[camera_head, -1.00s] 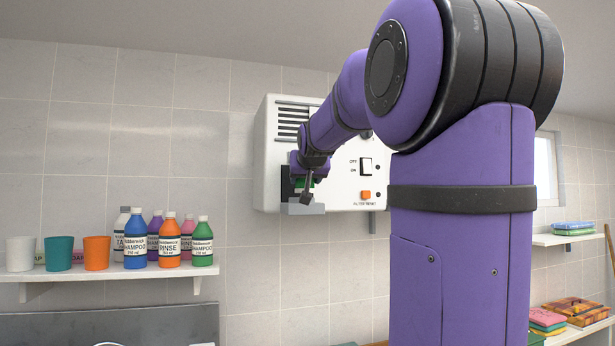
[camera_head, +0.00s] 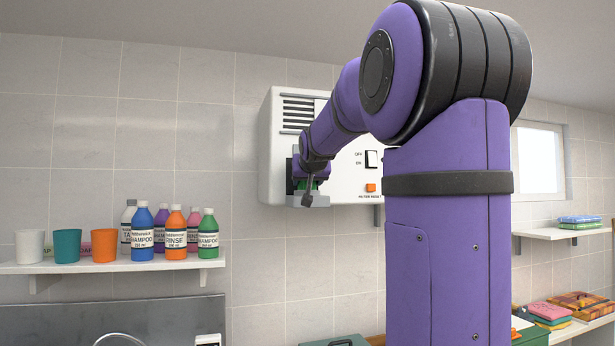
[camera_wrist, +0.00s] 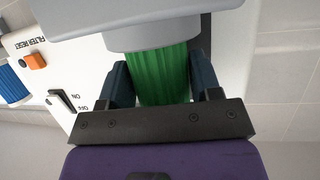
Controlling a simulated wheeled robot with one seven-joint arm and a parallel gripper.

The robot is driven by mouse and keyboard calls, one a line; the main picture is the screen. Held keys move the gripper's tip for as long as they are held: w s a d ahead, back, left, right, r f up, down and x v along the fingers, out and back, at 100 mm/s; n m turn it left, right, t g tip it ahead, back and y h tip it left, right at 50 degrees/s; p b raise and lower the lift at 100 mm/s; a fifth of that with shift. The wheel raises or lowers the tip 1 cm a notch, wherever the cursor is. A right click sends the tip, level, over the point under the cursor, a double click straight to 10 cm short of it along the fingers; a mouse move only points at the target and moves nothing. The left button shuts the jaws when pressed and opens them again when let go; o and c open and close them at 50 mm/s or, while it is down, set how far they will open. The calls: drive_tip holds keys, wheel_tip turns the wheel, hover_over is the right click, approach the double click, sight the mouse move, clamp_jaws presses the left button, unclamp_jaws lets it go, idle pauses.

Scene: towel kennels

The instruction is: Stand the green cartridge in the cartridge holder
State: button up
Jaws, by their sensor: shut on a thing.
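The green cartridge (camera_wrist: 160,75) is ribbed and has a light grey collar at its end in the wrist view. My gripper (camera_wrist: 160,82) is shut on it, one dark finger on each side. In the head view only a bit of green shows beside my gripper (camera_head: 308,190). The cartridge holder (camera_head: 321,201) appears as a light grey ledge at the lower left of the white wall unit. It also shows large at the top of the wrist view (camera_wrist: 75,18). The collar is right at the holder; I cannot tell whether it is seated.
The white unit (camera_head: 345,190) has vents, a switch (camera_head: 371,159) and an orange button (camera_head: 371,188). A blue ribbed thing (camera_wrist: 10,85) shows at the wrist view's left edge. A shelf (camera_head: 110,267) at left holds cups and several bottles. My arm hides part of the unit.

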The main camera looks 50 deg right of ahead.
drive_tip(key=o, duration=1.1)
drive_tip(key=shift+c, duration=0.2)
drive_tip(key=shift+s+a, duration=0.1)
drive_tip(key=v, duration=1)
drive_tip(key=shift+s, duration=0.2)
drive_tip(key=shift+a+r, duration=0.15)
drive_tip(key=shift+r, duration=0.05)
drive_tip(key=s+a+f+n+g+y, duration=0.1)
drive_tip(key=s+a+f+n+y, duration=0.3)
drive_tip(key=a+f, duration=0.65)
drive_tip(key=s+a+f+n+g+y, duration=0.25)
drive_tip(key=s+a+f, duration=0.25)
drive_tip(key=a+f, duration=0.55)
drive_tip(key=s+a+f+n+g+y, duration=0.1)
drive_tip(key=s+a+f+y, duration=0.1)
drive_tip(key=s+a+f, duration=0.5)
drive_tip(key=shift+s+a+f+g, duration=0.2)
drive_tip(key=shift+s+f+g, duration=0.15)
drive_tip(key=shift+s, duration=0.4)
